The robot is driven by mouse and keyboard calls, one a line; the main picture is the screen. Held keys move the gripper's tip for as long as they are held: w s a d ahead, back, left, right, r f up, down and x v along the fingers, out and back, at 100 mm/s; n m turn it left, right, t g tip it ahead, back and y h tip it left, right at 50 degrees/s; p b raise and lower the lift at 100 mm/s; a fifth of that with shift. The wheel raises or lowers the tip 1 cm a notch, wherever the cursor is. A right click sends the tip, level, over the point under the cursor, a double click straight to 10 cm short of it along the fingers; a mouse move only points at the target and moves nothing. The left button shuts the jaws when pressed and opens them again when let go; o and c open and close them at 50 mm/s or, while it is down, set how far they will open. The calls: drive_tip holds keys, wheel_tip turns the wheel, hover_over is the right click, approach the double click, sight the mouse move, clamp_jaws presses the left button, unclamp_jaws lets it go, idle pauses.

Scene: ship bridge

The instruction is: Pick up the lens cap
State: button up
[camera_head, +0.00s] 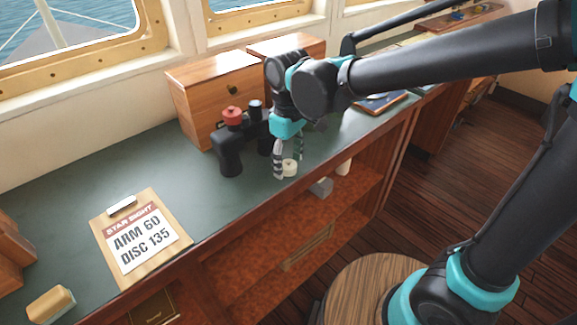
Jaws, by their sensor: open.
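A red cap (232,115) with a small knob on top sits on one barrel of the black binoculars (229,153), which stand upright on the green counter. It looks like the lens cap. My gripper (288,165) points down just right of the binoculars, near the counter's front edge. Its fingers are apart, and it is to the right of the red cap, not touching it. A small cream round object (290,168) shows at the fingertips; I cannot tell whether they touch it. My wrist hides part of the counter behind.
Wooden drawer boxes (216,92) stand against the wall behind the binoculars. A clipboard (140,238) and a tan-and-cream block (50,304) lie at the left. A dark blue book (381,103) lies at the right. The green counter (100,175) is clear between clipboard and binoculars.

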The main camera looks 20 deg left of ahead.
drive_tip(key=shift+f, duration=0.1)
drive_tip(key=c, duration=0.8)
drive_tip(key=shift+c, duration=0.2)
